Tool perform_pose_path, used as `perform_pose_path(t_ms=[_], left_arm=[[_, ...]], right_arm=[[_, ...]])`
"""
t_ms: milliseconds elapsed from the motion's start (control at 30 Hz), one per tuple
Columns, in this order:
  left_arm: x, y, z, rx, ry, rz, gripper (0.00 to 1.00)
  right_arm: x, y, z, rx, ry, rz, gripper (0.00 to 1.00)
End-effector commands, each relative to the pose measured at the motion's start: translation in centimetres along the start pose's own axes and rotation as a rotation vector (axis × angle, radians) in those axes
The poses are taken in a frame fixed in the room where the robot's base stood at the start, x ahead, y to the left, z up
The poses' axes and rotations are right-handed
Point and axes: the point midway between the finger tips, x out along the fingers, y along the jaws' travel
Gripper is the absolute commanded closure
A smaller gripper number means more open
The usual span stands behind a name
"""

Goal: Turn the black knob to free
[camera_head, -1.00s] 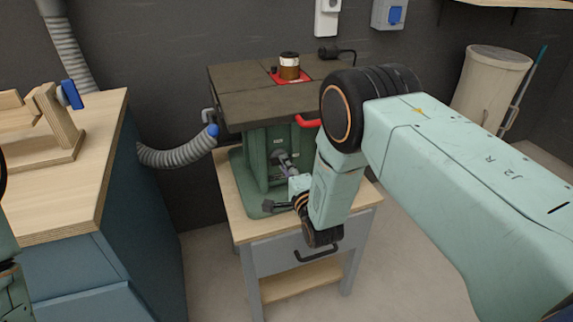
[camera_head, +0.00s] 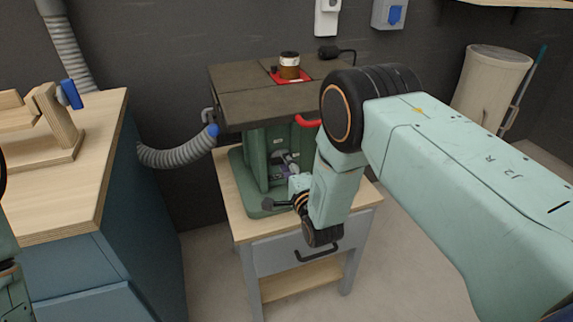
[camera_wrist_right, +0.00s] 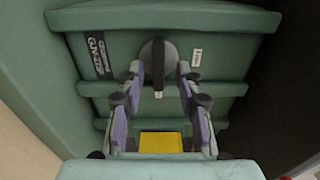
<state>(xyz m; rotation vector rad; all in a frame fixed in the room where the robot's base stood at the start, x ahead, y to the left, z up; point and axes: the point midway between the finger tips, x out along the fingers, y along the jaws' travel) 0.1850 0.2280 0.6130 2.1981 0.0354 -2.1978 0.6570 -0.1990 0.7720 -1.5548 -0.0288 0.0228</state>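The black knob (camera_wrist_right: 158,65) sits on a round grey disc on the green face of the machine in the right wrist view. Its bar stands upright, with a small light mark at its lower end. My right gripper (camera_wrist_right: 160,72) is open, its purple fingers on either side of the knob with gaps visible; I cannot tell whether they touch the disc. In the head view the right gripper (camera_head: 281,160) is at the front of the green machine base (camera_head: 254,160), where the knob cannot be made out. My left gripper is out of view.
The machine's dark table top (camera_head: 245,105) overhangs the gripper, with a red handle (camera_head: 307,121) at its front edge. The wooden stand (camera_head: 240,222) lies below. A grey hose (camera_head: 180,155) and blue cabinet (camera_head: 150,230) are at left.

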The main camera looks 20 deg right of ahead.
Motion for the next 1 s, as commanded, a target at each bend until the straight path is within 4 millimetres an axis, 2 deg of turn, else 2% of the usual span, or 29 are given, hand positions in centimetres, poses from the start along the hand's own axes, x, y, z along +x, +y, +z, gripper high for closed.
perform_pose_path(t_ms=[267, 433, 800, 1000], left_arm=[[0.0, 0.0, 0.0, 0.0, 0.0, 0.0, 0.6], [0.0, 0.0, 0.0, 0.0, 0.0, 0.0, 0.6], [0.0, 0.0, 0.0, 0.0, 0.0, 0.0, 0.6], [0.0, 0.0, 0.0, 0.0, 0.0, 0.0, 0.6]], right_arm=[[-0.7, 0.2, 0.1, -0.001, -0.001, 0.005, 0.65], [-3.1, 0.1, 0.1, -0.001, -0.001, 0.005, 0.65], [-10.0, 0.1, 0.0, 0.0, -0.001, 0.004, 0.65], [-11.8, 0.0, 0.0, 0.0, -0.001, 0.001, 0.65]])
